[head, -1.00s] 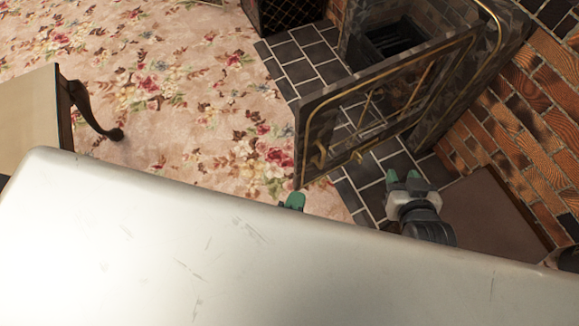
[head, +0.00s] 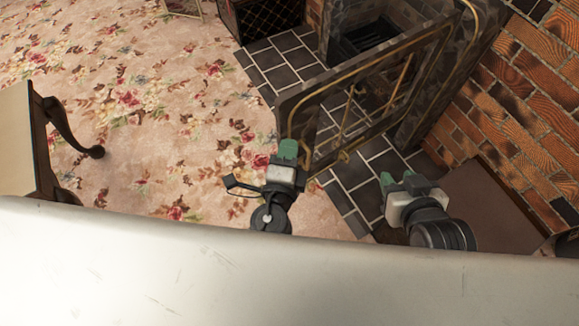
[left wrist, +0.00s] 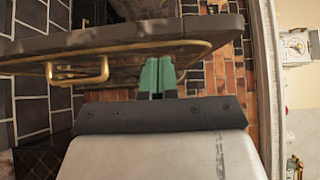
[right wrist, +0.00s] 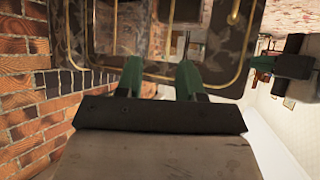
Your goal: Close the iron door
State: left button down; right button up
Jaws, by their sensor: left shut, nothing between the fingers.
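The iron door (head: 298,112) stands open, swung out from the fireplace, with a dark frame, brass trim and a see-through middle. My left gripper (head: 288,149) is shut and empty at the door's free outer edge. In the left wrist view its fingertips (left wrist: 157,75) are close against the door's frame (left wrist: 120,38), right of a brass handle (left wrist: 82,74); I cannot tell whether they touch. My right gripper (head: 396,180) is open and empty on the brick-wall side of the door. In the right wrist view its fingers (right wrist: 159,76) are spread facing the door.
The firebox opening (head: 372,38) lies behind the door, above dark hearth tiles (head: 358,172). A brick wall (head: 530,90) closes off the right. A wooden table (head: 14,140) stands at left. Floral carpet (head: 150,110) fills the open floor to the left of the door.

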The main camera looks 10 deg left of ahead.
pick_arm(q)
jog(key=shift+w+a, duration=0.75)
jog(key=shift+w, duration=0.05)
